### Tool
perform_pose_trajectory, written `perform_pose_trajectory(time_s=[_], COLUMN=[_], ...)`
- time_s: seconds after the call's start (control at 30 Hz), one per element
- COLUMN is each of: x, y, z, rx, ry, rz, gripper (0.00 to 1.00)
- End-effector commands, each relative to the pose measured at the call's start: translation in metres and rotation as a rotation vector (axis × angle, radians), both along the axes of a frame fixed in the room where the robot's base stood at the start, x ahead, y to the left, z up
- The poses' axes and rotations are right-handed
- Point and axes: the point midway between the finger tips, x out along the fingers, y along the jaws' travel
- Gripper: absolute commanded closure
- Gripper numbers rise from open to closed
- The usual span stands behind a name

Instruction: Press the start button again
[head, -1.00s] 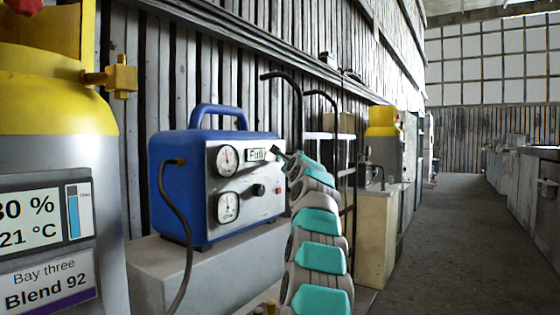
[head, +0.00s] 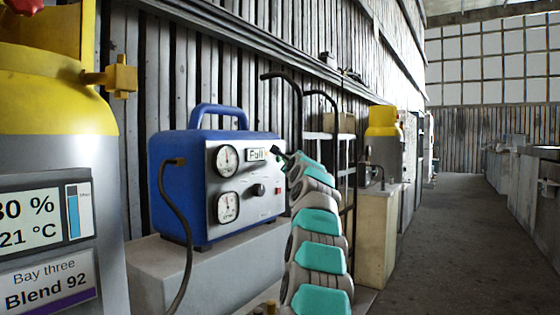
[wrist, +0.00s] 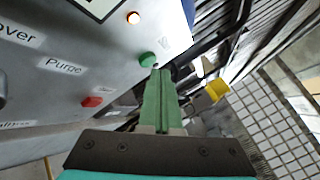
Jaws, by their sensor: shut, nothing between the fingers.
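The blue machine (head: 174,190) has a grey front panel with two dials, a black knob, a red button and a small display (head: 256,154). In the wrist view, a green button (wrist: 147,59) sits near the panel's edge, beside a small label I cannot read clearly. My gripper (wrist: 157,72) is shut and empty, its green fingertips right at the lower right of that button. I cannot tell whether they touch it. In the head view, my gripper (head: 274,151) covers the green button.
A grey and yellow cylinder (head: 60,150) labelled Bay three, Blend 92 stands close at left. A dark hose (head: 187,235) hangs from the machine, which stands on a grey plinth (head: 190,272). A black-handled trolley (head: 300,100) stands behind. The aisle (head: 445,240) at right is clear.

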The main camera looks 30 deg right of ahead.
Motion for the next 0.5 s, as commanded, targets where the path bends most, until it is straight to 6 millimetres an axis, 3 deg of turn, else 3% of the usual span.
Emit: perform_pose_trajectory(time_s=[0.5], x=[0.008], y=[0.0039], z=[0.0011], rx=[0.002], ry=[0.003], rz=[0.002], gripper=[1.0])
